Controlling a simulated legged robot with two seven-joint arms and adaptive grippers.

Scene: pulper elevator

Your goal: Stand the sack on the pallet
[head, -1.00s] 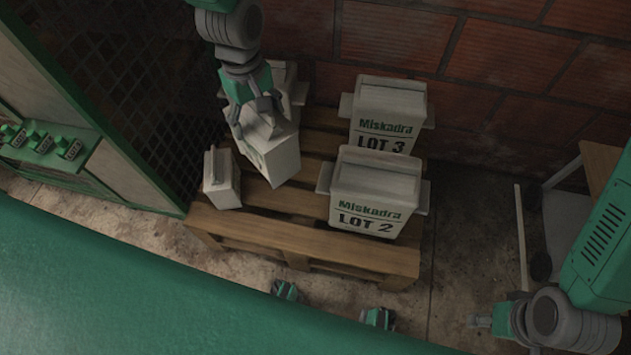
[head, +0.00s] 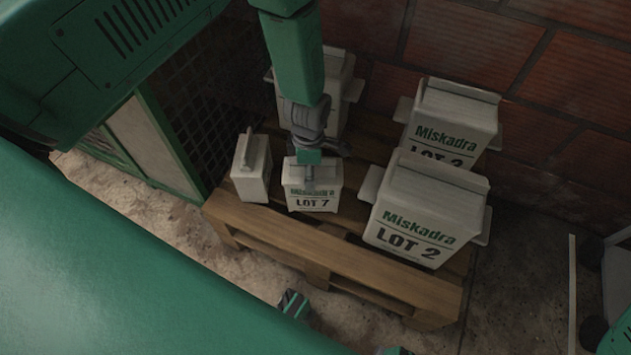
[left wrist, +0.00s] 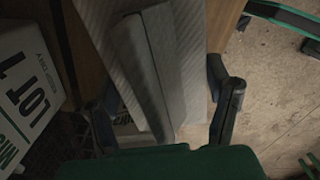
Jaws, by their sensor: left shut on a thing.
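The white sack marked LOT 7 (head: 313,198) is upright at the front of the wooden pallet (head: 345,262). Its base looks to be on or just above the boards; I cannot tell if it bears its full weight. My left gripper (head: 307,165) is shut on the top of this sack from above. In the left wrist view the held sack (left wrist: 150,75) shows its grey top ridge between the fingers of my left gripper (left wrist: 168,100).
A small sack (head: 252,172) stands left of LOT 7. A large LOT 2 sack (head: 415,222) stands close on the right, another (head: 448,125) behind it. A back sack (head: 335,85) is partly hidden by my arm; LOT 1 (left wrist: 30,90) shows beside my gripper. Brick wall (head: 560,90) behind.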

